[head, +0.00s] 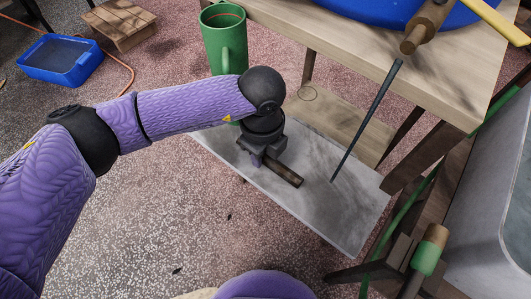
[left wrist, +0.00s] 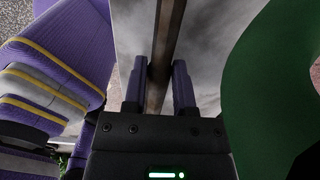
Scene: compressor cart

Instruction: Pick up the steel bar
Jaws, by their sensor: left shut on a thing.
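My left gripper (head: 258,160) points down over a grey board and is shut on a dark brownish bar (head: 284,173), which I take to be the steel bar. One end of the bar sticks out to the lower right of the jaws; the rest is hidden under my gripper. In the left wrist view the bar (left wrist: 168,35) runs lengthwise between the two fingers of my gripper (left wrist: 159,78). I cannot tell whether the bar touches the board or is slightly above it. My right gripper is not in view.
The grey board (head: 335,218) lies beneath my gripper. A thin dark rod (head: 367,120) slants between the board and the wooden table (head: 345,43). A large green mug (head: 224,42) stands behind my forearm. A blue tub (head: 60,60) and wooden stool (head: 117,22) are far left.

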